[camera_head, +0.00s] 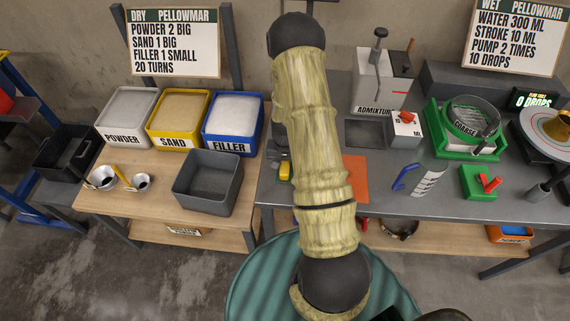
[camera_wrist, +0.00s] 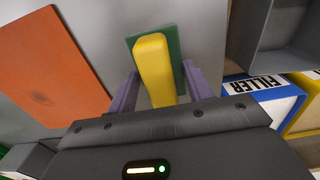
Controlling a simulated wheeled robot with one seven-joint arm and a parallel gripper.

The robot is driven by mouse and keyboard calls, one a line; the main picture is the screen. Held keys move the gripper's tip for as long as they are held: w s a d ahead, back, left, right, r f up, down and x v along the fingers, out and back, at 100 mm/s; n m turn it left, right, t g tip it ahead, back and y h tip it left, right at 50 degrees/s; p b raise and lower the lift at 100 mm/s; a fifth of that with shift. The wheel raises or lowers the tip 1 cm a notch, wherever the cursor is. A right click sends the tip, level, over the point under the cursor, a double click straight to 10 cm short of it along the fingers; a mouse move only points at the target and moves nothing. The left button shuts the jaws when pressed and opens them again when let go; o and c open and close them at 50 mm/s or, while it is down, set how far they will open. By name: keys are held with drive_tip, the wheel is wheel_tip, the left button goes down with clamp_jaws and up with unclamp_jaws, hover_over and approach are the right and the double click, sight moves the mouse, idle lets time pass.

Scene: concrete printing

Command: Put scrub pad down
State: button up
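The scrub pad (camera_wrist: 155,72) has a yellow handle block on a green pad. In the wrist view it lies between the two purple fingers of my gripper (camera_wrist: 160,85). The fingers stand either side of the handle, with a visible gap at the right finger; the gripper looks open around it. In the head view the pad's yellow part (camera_head: 285,172) shows at the grey table's left end, beside my arm, which hides most of my gripper. The pad appears to be on or just above the grey tabletop (camera_wrist: 100,25); exact contact is not clear.
An orange mat (camera_wrist: 45,68) lies beside the pad; it shows in the head view (camera_head: 353,180). The filler bin (camera_head: 233,121) and an empty dark grey tub (camera_head: 208,205) stand to the left. The admixture dispenser (camera_head: 380,90) and the green-framed charge station (camera_head: 466,125) are to the right.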

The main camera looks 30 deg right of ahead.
sight(285, 163)
wheel_tip(285, 163, up, 12)
drive_tip(key=b, duration=0.2)
drive_tip(key=shift+r+b, duration=0.15)
drive_tip(key=shift+b, duration=0.25)
idle(0.4)
idle(0.4)
drive_tip(key=s+a+r+n+t, duration=0.2)
drive_tip(key=s+a+r+n, duration=0.4)
drive_tip(key=s+a+r, duration=0.5)
drive_tip(key=shift+s+a+n+t, duration=0.35)
drive_tip(key=shift+s+a, duration=0.35)
drive_tip(key=shift+a, duration=0.55)
drive_tip(key=shift+o, duration=0.4)
drive_tip(key=shift+r, duration=0.1)
